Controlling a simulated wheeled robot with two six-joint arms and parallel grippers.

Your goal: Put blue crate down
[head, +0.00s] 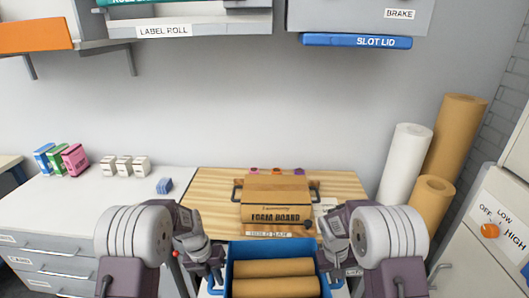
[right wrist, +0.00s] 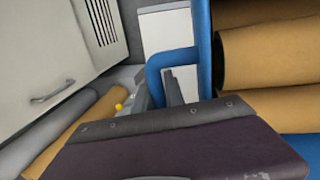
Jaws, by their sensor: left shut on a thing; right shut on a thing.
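The blue crate (head: 272,250) is at the bottom middle of the head view, in front of the workbench, with brown rolls (head: 275,287) lying inside it. Its lower part is out of frame, so I cannot tell what is under it. My left gripper (head: 216,274) is shut on the crate's left side. My right gripper (head: 333,272) is shut on its right side. In the right wrist view, the fingers (right wrist: 165,92) are at the blue side handle of the crate (right wrist: 204,45).
The white counter (head: 120,195) at left holds small boxes and a blue block (head: 164,186). Tall rolls (head: 403,165) and a cabinet with an orange knob (head: 489,230) stand at right. Shelves hang above.

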